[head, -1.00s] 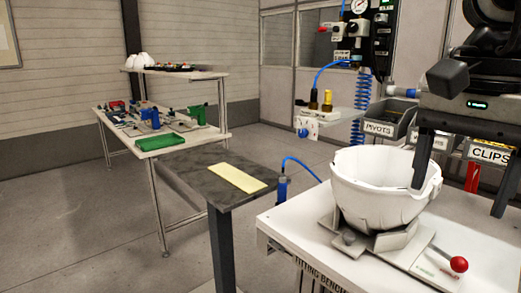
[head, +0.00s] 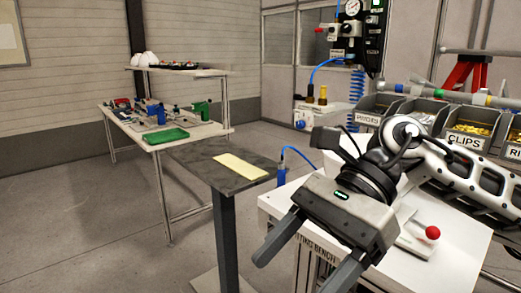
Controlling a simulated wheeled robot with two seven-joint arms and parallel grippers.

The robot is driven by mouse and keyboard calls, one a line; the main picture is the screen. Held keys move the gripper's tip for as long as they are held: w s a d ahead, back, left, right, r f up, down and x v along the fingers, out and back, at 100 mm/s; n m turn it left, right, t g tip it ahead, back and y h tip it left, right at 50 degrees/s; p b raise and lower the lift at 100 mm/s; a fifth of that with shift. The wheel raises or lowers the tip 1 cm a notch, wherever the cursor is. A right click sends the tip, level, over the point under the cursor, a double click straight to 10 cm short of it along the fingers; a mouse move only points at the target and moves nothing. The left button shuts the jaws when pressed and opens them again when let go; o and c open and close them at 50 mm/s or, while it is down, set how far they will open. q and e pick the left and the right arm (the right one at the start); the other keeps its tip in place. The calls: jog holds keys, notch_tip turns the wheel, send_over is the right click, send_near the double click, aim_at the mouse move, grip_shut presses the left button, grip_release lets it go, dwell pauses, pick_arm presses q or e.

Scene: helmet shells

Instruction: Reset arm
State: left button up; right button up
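My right gripper (head: 298,272) reaches in from the right over the fitting bench (head: 450,245). Its two dark fingers are spread wide apart and point down to the lower left, beyond the bench's left front corner. Nothing shows between them. My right arm and gripper body cover the place on the bench where the white helmet shell stood, so the shell is mostly or wholly hidden. The red-knobbed lever (head: 432,232) of the fixture shows just right of the gripper. My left gripper is not in view.
A grey stand (head: 190,160) with a yellow pad (head: 240,166) is left of the gripper. Bins of pivots (head: 367,119) and clips (head: 465,140) line the bench's back. A side table (head: 190,132) with tools and a green tray (head: 168,136) stands farther left. Floor at lower left is clear.

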jog(key=w+a+r+m+t+y, duration=0.2)
jog(key=a+m+y, duration=0.5)
jog(key=m+y, duration=0.6)
jog(key=w+d+f+m+t+h, duration=0.2)
jog(key=w+d+f+m+t, duration=0.15)
jog(key=m+t, duration=0.75)
jog(key=w+d+f+m+t+h, duration=0.25)
jog(key=f+m+t, duration=0.4)
jog(key=m, duration=0.65)
jog(key=d+f+m+t+h, duration=0.1)
jog(key=d+f+m+h, duration=0.2)
jog(key=f+m+h, duration=0.4)
jog(key=d+f+m+t+h, duration=0.2)
jog(key=d+f+m+h, duration=0.2)
jog(key=f+m, duration=0.4)
jog(key=s+d+f+m+g+h, duration=0.2)
jog(key=s+f+g, duration=0.1)
jog(key=s+f, duration=0.3)
jog(key=s+d+f+m+g+h, duration=0.2)
jog(key=s+f, duration=0.4)
jog(key=f, duration=0.3)
jog(key=shift+d+m+g, duration=0.4)
jog(key=shift+m+g, duration=0.15)
jog(key=shift+m, duration=0.25)
jog(key=shift+r, duration=0.1)
